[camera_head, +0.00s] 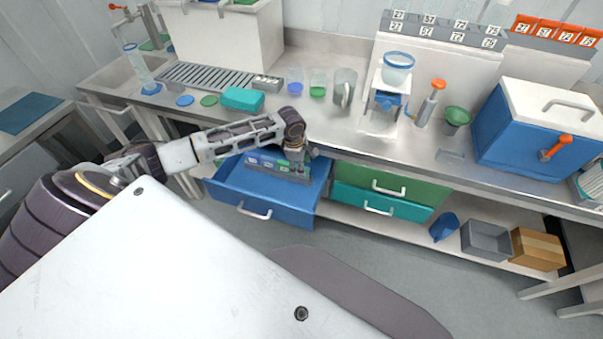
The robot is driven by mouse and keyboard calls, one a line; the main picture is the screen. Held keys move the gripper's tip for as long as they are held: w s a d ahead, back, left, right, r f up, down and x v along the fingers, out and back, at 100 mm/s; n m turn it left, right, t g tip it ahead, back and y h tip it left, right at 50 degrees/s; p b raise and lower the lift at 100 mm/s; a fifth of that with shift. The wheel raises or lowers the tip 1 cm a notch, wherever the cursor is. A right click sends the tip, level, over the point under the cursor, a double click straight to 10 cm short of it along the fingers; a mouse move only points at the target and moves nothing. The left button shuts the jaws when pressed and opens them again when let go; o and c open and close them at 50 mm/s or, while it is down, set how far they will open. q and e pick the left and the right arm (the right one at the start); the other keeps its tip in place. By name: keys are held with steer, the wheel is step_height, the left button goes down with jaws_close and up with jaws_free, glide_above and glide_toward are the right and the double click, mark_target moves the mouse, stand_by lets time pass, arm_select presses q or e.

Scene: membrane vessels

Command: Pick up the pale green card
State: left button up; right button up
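The blue drawer (236,194) under the bench is pulled open. A grey rack (278,173) sits in it, with small blue, green and purple cards or labels standing along it. I cannot pick out a pale green card for certain at this size. My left arm reaches in from the left, and my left gripper (297,172) points down over the right end of the rack. Its fingers are small and partly merged with the rack, so I cannot tell whether they are open or shut, or touching anything. My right gripper is not in view.
On the bench above the drawer stand a teal box (243,99), beakers with blue and green liquid, and a clear jug (345,87). A blue cooler (540,125) stands at the right. A grey bin (486,240) sits on the low shelf.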

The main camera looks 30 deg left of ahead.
arm_select(q)
steer(key=shift+w+f, duration=0.2)
steer(key=shift+f, duration=0.9)
steer(key=shift+c, duration=0.5)
jaws_close()
